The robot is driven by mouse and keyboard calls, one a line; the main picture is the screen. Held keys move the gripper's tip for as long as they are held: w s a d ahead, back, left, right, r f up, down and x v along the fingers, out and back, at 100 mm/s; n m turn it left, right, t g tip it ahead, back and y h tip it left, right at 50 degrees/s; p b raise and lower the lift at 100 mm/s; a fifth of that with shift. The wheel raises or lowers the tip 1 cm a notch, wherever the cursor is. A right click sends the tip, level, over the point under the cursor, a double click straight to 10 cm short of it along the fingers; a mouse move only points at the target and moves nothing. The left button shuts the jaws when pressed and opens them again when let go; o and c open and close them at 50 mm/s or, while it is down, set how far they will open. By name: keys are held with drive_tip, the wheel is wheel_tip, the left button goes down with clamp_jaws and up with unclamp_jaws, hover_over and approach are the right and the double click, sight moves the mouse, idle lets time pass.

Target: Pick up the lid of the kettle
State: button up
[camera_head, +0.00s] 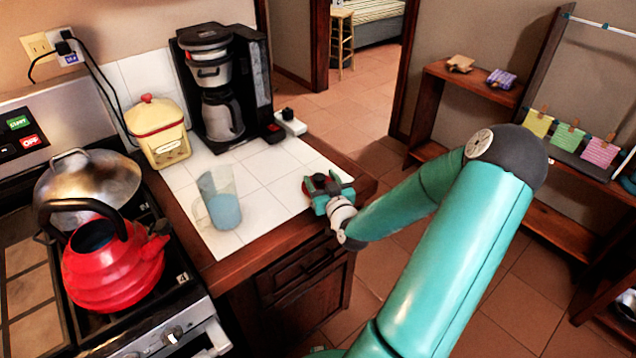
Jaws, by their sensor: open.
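The red kettle (113,268) stands on the stove at the lower left, its black handle arched over a dark open top with no lid on it. A small red round piece with a dark knob, which looks like the kettle's lid (347,191), lies on the white tiled counter near its right corner. My gripper (319,187) is open right at this lid and covers part of it. I cannot tell whether its fingers touch the lid or stand around the knob. My teal arm reaches in from the lower right.
A translucent pitcher with blue liquid (221,205) stands on the counter left of my gripper. Behind are a coffee maker (222,90), a yellow canister (158,134) and a white power strip (291,122). A metal pot (88,180) sits behind the kettle. Tiles between pitcher and gripper are clear.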

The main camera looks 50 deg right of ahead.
drive_tip(key=shift+a, duration=0.1)
drive_tip(key=shift+s+a+r, duration=0.1)
drive_tip(key=shift+s+r, duration=0.05)
drive_tip(key=shift+c, duration=0.7)
drive_tip(key=c, duration=0.7)
drive_tip(key=shift+c, duration=1.2)
